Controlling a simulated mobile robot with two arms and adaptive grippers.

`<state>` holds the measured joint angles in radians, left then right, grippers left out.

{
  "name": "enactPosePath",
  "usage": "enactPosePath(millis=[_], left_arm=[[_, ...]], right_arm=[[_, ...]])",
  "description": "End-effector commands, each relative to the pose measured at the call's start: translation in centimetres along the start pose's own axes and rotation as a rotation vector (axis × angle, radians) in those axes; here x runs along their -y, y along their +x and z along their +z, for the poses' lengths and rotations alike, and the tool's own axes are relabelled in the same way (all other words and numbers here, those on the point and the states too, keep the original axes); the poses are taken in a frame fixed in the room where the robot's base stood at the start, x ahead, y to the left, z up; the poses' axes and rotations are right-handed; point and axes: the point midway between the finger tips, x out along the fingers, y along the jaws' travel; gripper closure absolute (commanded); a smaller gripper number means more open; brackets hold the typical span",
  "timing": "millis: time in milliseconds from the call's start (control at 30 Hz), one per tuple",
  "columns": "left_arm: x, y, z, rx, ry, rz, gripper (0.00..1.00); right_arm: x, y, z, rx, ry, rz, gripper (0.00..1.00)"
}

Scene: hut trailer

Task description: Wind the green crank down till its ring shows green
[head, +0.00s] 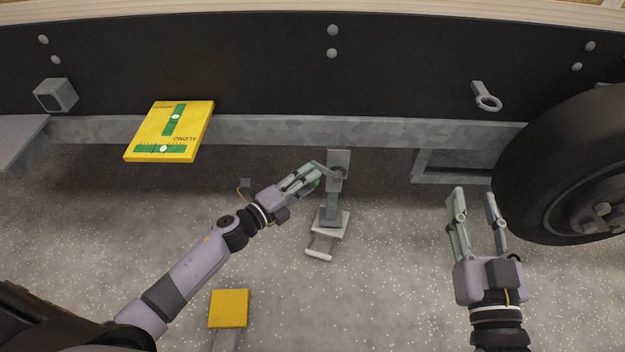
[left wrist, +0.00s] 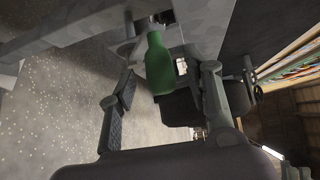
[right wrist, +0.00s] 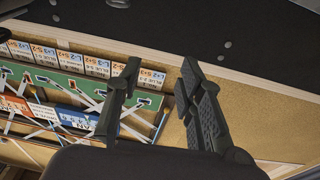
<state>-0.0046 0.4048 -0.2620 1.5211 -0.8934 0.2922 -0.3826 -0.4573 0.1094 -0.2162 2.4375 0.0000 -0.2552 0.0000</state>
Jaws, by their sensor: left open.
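The green crank handle (left wrist: 160,64) lies between the spread fingers of my left gripper (left wrist: 168,82) in the left wrist view. In the head view only a bit of its green (head: 316,183) shows behind the fingers of my left gripper (head: 312,172). The gripper is open around the handle; I cannot tell whether a finger touches it. The crank sits on a grey jack leg (head: 331,210) under the trailer's frame. I cannot make out the ring's colour. My right gripper (head: 474,194) is open and empty, left of the wheel; its fingers also show in the right wrist view (right wrist: 160,68).
A yellow level board (head: 150,133) with green vials hangs at the frame. A grey foot with a bar (head: 329,223) is below the leg. A yellow block (head: 229,308) is low in front.

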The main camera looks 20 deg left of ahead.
Motion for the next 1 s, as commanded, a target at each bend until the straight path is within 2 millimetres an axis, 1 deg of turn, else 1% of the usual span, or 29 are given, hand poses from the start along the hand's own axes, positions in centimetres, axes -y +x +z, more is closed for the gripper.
enactPosePath(millis=[33,200,533,1000], left_arm=[[-0.1,0.8,0.0,0.0,-0.001,-0.001,0.55],[-0.1,2.0,0.0,0.001,-0.001,0.001,0.55],[-0.1,2.3,0.0,0.0,-0.001,0.001,0.55],[-0.1,2.3,0.0,0.0,-0.001,0.001,0.87]], right_arm=[[0.1,0.0,-0.4,-0.027,0.001,-0.001,0.65],[0.2,0.1,-1.5,-0.085,0.002,-0.004,0.65],[0.2,0.1,-1.8,-0.097,0.003,-0.005,0.65],[0.2,0.0,-1.7,-0.095,0.003,-0.004,0.65]])
